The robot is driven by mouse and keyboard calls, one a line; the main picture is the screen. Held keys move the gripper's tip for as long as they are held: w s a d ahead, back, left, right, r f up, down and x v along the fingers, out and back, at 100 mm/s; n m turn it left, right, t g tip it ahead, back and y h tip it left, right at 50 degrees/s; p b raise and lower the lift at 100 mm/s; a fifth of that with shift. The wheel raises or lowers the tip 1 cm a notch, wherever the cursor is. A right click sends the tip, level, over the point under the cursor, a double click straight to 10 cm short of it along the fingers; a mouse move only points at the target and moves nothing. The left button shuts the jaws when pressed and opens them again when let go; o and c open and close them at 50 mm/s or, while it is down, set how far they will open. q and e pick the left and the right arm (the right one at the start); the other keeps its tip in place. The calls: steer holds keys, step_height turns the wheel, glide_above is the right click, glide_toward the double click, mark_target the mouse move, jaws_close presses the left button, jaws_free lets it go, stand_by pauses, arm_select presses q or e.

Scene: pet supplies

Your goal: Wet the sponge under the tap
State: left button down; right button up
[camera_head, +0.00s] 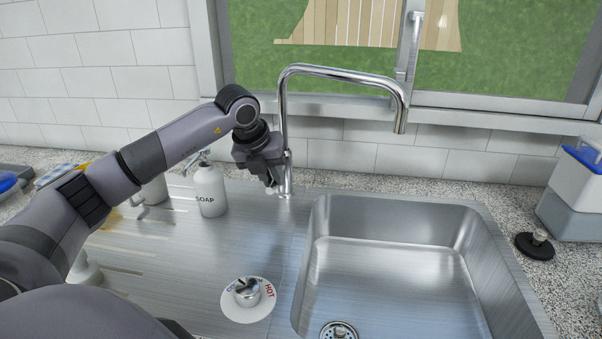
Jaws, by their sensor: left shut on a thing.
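The chrome tap (345,70) stands behind the steel sink (385,275), its spout curving over the basin. No water shows at its spout. My left gripper (270,184) is shut at the lower part of the tap's upright pipe, just left of it. The gripped part is small and mostly hidden; it looks like part of the tap. A round metal knob (247,291) on a white disc marked HOT sits on the steel top, left of the basin. I cannot make out a sponge for certain. My right gripper is out of view.
A white soap bottle (210,190) stands left of my gripper, with a mug (153,189) behind my arm. A black plug (535,244) and a blue-and-white box (579,190) are at the right. The basin is empty, with a drain (339,331).

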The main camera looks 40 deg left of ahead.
arm_select(q)
steer(key=shift+w+r+g+p, duration=0.15)
steer(key=shift+r+g+p, duration=0.25)
steer(key=shift+r+p, duration=0.25)
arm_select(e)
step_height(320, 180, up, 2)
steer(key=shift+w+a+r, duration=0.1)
arm_select(q)
steer(key=shift+a+h, duration=0.1)
steer(key=shift+h, duration=0.2)
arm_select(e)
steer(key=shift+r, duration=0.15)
arm_select(q)
steer(key=shift+f, duration=0.1)
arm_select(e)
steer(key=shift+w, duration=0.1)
arm_select(q)
steer(key=c, duration=1.1)
jaws_free()
steer(key=shift+o, duration=0.2)
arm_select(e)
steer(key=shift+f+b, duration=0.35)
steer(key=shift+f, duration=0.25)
arm_select(q)
steer(key=v, duration=1.2)
steer(key=shift+w, duration=0.15)
